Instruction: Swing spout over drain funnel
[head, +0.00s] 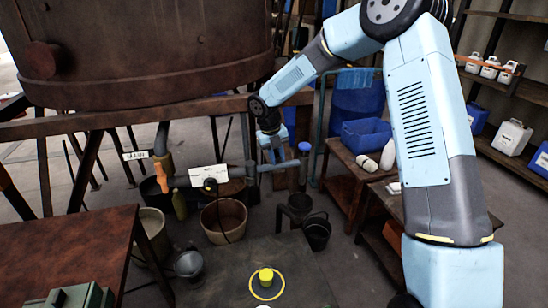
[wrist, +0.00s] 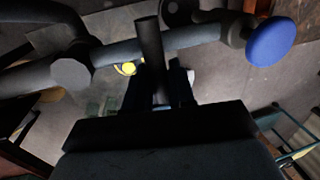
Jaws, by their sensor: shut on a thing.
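The spout (head: 283,166) is a grey horizontal pipe below the vat, with a blue round cap (head: 304,147) at its right end. In the wrist view the spout (wrist: 190,39) crosses the top, its blue cap (wrist: 270,42) at the right. In the wrist view my gripper (wrist: 160,82) is shut on a short grey upright handle (wrist: 148,45) at the spout. A grey funnel-like vessel (head: 188,264) stands on the floor at left. I cannot tell for certain that it is the drain funnel.
The rusty vat (head: 145,50) hangs above on a beam. An orange-handled valve labelled MAIN (head: 162,170) is left of the spout. A tan tub (head: 224,219) and dark buckets (head: 317,232) stand below. A yellow round object (head: 266,278) is in front.

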